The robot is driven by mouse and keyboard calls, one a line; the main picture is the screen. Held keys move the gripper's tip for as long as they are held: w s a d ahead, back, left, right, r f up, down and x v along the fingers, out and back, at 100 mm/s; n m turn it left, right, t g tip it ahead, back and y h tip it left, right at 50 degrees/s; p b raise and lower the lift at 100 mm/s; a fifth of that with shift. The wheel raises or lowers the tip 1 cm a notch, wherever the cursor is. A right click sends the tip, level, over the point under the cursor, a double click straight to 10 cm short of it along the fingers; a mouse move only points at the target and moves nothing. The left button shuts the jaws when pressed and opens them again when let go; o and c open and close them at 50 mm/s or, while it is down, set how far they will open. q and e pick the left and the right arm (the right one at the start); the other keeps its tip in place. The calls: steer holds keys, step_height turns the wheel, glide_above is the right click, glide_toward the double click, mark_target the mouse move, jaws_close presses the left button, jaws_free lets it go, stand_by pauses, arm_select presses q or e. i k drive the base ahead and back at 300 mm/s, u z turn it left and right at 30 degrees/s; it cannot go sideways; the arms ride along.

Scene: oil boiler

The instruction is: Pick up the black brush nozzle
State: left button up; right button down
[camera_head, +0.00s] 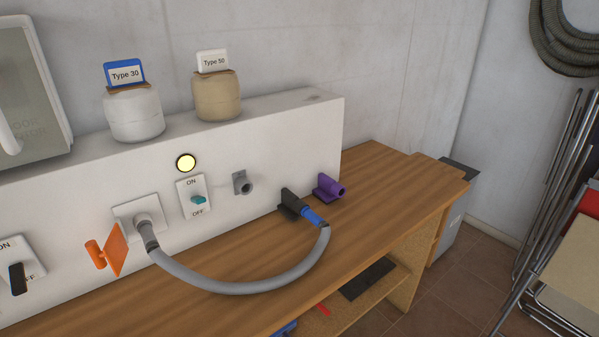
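A black nozzle (291,203) sits at the foot of the white panel, at the right part of the wooden worktop. A blue hose end (312,215) meets it, and the two appear joined. A grey hose (237,288) curves from there over the worktop to a socket plate (137,215) on the panel. A purple nozzle (328,188) sits just right of the black one. An orange nozzle (107,250) sits at the left. Bristles cannot be made out on any of them. Neither of my grippers is in view.
The white panel (285,140) carries an ON/OFF switch (193,198), a lit yellow lamp (186,162) and a grey port (243,184). Two labelled jars stand on its top. The worktop (385,190) is clear at right. Folded chairs (560,200) stand at far right.

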mark_target(291, 207)
steer(key=z, duration=2.15)
steer(key=i, duration=2.15)
steer(key=u, duration=2.9)
